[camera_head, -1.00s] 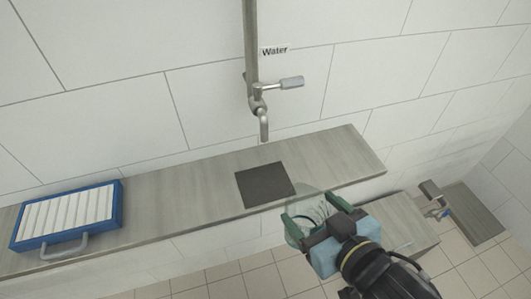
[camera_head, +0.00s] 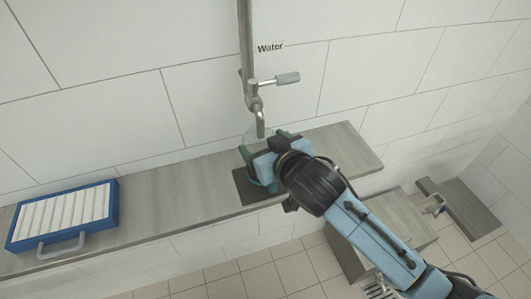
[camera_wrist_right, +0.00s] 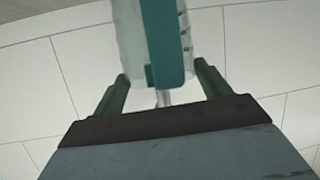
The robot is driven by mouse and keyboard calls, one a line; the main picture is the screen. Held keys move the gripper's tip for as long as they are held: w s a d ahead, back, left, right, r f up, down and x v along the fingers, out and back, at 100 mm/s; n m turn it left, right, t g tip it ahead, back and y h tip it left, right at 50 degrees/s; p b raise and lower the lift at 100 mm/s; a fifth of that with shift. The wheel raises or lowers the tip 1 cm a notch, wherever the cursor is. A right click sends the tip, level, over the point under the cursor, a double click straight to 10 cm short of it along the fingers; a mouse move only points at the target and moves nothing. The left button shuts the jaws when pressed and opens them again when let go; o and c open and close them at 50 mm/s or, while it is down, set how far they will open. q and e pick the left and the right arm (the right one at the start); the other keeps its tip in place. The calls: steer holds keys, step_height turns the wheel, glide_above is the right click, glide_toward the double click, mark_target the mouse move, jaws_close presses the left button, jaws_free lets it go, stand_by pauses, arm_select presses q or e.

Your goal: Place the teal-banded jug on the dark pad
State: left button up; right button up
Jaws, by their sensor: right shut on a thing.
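The clear jug with a teal band (camera_wrist_right: 162,42) is between the fingers of my right gripper (camera_wrist_right: 165,85) in the right wrist view. In the head view the jug (camera_head: 253,135) shows as a pale see-through shape, mostly hidden behind my right gripper (camera_head: 261,159), which is shut on it. The jug is over or on the dark pad (camera_head: 246,194), below the tap spout; I cannot tell whether its base touches the pad. The pad lies flat on the grey shelf, its right part covered by the gripper. My left gripper is not in view.
The tap (camera_head: 260,115) with a lever hangs on the wall just above the jug, under a "Water" label (camera_head: 270,47). A blue tray with white slats (camera_head: 113,207) sits at the shelf's left. The shelf (camera_head: 170,197) is clear between tray and pad.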

steer(key=shift+f, duration=1.85)
steer(key=o, duration=1.2)
steer(key=shift+o, duration=0.2)
steer(key=shift+s, duration=0.15)
steer(key=v, duration=1.2)
